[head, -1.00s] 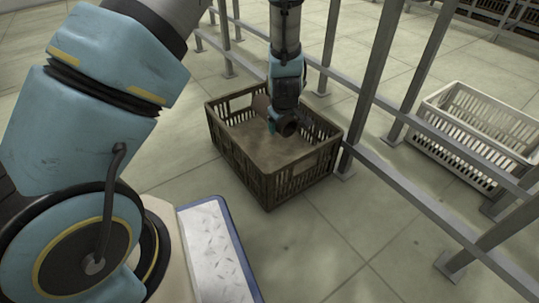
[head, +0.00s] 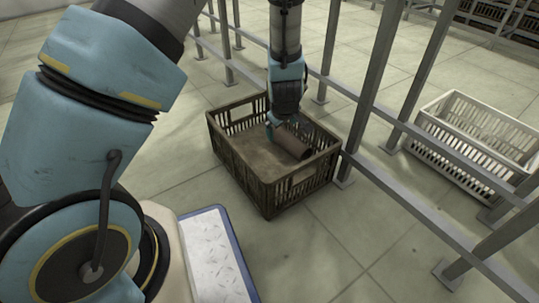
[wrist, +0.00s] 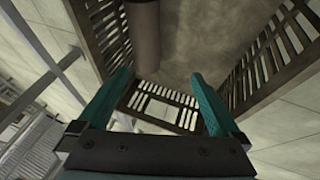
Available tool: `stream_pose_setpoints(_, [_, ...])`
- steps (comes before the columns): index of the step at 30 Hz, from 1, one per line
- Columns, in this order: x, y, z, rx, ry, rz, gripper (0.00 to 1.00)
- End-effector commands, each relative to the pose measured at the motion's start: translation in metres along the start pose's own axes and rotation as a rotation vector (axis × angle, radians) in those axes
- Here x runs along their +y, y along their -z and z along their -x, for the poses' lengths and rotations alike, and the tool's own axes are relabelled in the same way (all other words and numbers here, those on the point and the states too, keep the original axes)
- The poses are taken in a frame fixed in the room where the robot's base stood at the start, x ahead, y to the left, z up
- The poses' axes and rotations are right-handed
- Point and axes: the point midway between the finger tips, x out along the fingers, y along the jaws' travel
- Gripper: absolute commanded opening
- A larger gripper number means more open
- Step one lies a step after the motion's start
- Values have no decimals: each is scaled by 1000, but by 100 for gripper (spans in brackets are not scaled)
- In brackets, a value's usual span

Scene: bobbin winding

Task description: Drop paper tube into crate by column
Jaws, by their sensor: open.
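The paper tube (head: 292,145), a dull brown cylinder, is inside the brown slatted crate (head: 268,195) beside the column (head: 366,80), on the crate's right side. In the wrist view the tube (wrist: 146,38) shows at the top, beyond the fingertips and clear of the gap between them. My gripper (head: 272,128) hangs over the crate, next to the tube's far end. In the wrist view its two teal fingers (wrist: 160,82) are wide apart with nothing between them. The head view partly hides the tube's far end behind my gripper.
A pale slatted crate (head: 470,140) stands on the floor at the right, behind a grey rail (head: 430,185). Grey posts and rails run close along the brown crate's right and back. The tiled floor in front of the crate is clear.

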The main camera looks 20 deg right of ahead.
Motion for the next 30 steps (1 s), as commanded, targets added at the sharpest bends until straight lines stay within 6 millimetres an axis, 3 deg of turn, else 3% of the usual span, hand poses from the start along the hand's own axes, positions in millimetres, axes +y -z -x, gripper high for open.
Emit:
stream_pose_setpoints(1, [3, 2, 17, 0, -1, -1, 100])
stream_pose_setpoints(3, [2, 2, 31, -1, -1, -1, 100])
stream_pose_setpoints(10, [2, 1, 62, 0, -1, 0, 100])
stream_pose_setpoints(26, [0, 0, 69, 0, 0, 0, 100])
stream_pose_setpoints(30, [-3, 11, 77, -8, 4, -1, 100])
